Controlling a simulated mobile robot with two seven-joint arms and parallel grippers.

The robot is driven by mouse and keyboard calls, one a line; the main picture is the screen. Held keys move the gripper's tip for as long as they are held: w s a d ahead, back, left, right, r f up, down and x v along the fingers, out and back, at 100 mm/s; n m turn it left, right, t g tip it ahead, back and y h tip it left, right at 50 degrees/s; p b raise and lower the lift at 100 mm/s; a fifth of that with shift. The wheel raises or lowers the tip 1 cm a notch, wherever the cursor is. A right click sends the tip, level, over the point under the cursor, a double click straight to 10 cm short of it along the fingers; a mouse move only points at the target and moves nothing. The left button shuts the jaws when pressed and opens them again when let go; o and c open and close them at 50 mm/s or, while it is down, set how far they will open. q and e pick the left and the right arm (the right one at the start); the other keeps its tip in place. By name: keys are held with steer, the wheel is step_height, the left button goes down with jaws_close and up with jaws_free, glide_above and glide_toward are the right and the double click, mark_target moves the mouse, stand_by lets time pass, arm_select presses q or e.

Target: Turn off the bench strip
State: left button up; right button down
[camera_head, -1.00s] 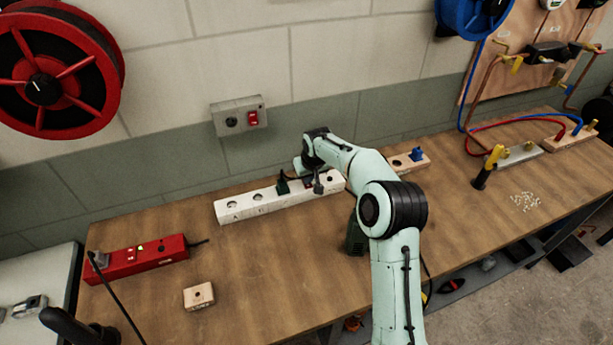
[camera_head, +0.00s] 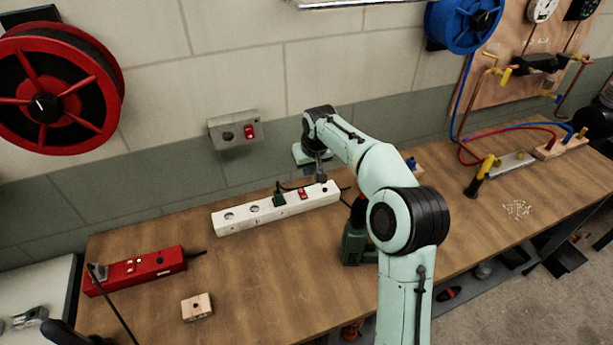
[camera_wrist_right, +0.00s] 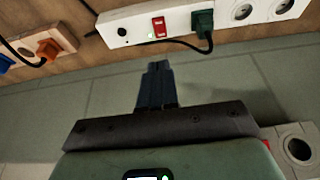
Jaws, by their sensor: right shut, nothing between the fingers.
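The bench strip (camera_head: 240,218), a long white power strip, lies on the bench near the wall. Its red switch (camera_head: 302,194) is uncovered beside a green plug (camera_head: 280,199). In the right wrist view the strip (camera_wrist_right: 130,30) crosses the top, with the red switch (camera_wrist_right: 159,27) and a small greenish glow by it. I cannot tell which way the switch is tipped. My right gripper (camera_head: 321,178) is above and behind the strip's right part, apart from the switch. Its dark fingers (camera_wrist_right: 157,66) are shut and empty, pointing toward the strip.
A red power strip (camera_head: 140,270) and a wooden block (camera_head: 197,307) lie on the left of the bench. A wall box (camera_head: 235,130) with another red switch is behind. A green drill (camera_head: 354,248) stands below my right arm. The middle of the bench is clear.

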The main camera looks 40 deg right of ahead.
arm_select(q)
steer(key=shift+w, duration=0.2)
arm_select(e)
steer(key=shift+a+r, duration=0.1)
steer(key=shift+r, duration=0.55)
arm_select(q)
steer(key=shift+w+r, duration=0.15)
steer(key=shift+r, duration=0.05)
arm_select(e)
steer(key=shift+w+d+r, duration=0.1)
steer(key=shift+w+d, duration=0.2)
steer(key=shift+w, duration=0.05)
glide_toward(303, 190)
steer(key=x, duration=0.5)
steer(key=shift+w+f, duration=0.25)
steer(key=shift+f, duration=0.5)
